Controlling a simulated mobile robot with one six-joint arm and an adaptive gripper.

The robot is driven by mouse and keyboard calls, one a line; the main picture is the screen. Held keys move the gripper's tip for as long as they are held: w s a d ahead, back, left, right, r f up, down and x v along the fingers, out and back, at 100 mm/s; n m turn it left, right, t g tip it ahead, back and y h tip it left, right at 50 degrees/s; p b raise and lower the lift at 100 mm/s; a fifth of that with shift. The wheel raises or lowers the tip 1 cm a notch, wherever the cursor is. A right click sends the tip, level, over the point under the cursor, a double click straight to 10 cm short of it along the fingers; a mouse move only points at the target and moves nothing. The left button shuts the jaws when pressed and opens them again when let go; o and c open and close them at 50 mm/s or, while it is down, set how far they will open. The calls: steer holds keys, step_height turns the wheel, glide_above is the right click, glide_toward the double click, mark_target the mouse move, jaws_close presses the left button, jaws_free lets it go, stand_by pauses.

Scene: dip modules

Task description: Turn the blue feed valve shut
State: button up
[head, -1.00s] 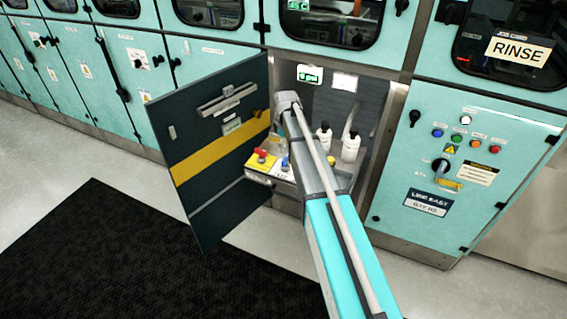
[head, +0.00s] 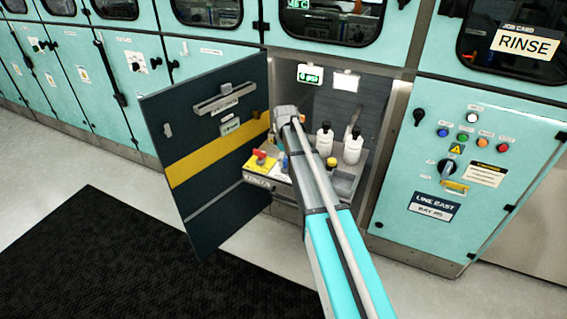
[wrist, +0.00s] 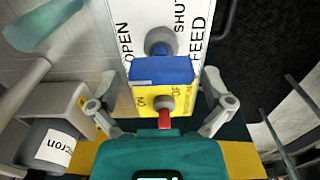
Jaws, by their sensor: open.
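The blue feed valve (wrist: 160,42) shows in the wrist view as a round blue and grey part on a white plate (wrist: 145,15) marked OPEN at left, SHUT and FEED at right. Which way its handle points is unclear.
The dark cabinet door (head: 200,205) stands open at left of the bay. White bottles (head: 324,141) stand right of my arm. A control panel (head: 410,215) is at right. A black mat (head: 110,255) lies on the floor.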

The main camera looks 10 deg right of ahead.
steer(key=shift+f, duration=0.1)
stand_by(0.3)
steer(key=c, duration=0.9)
steer(key=shift+a, duration=0.25)
steer(key=shift+c, duration=0.3)
steer(key=shift+d, duration=0.15)
